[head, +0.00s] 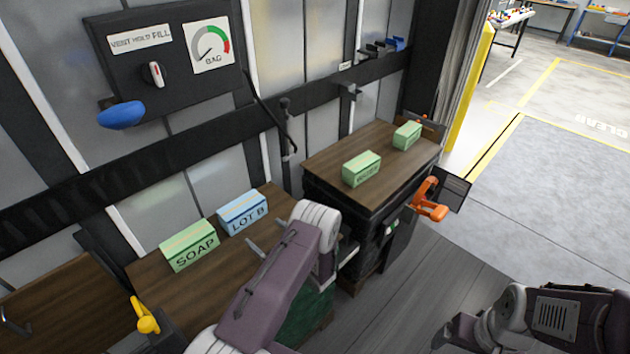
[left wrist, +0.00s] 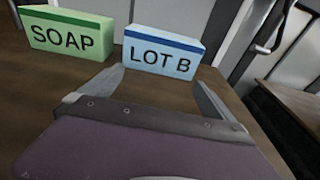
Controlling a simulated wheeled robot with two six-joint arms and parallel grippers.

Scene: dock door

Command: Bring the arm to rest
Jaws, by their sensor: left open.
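My left arm (head: 270,285) reaches over a wooden-topped surface from the bottom of the head view. My left gripper (head: 268,237) is partly hidden behind my own arm there. In the left wrist view my left gripper (left wrist: 160,78) is open, with nothing between its fingers. A blue LOT B box (head: 242,212) stands just beyond the fingertips; it also shows in the left wrist view (left wrist: 162,52). A green SOAP box (head: 189,246) stands to its left, also seen in the left wrist view (left wrist: 70,34). Part of my right arm (head: 555,315) shows at lower right; its gripper does not show.
A second wooden top (head: 335,150) at the right carries two green boxes (head: 362,168). An orange handle (head: 430,205) sticks out at its right side. A yellow handle (head: 145,315) is at lower left. A gauge panel (head: 165,55) with a blue knob (head: 121,115) hangs above. Floor is open at right.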

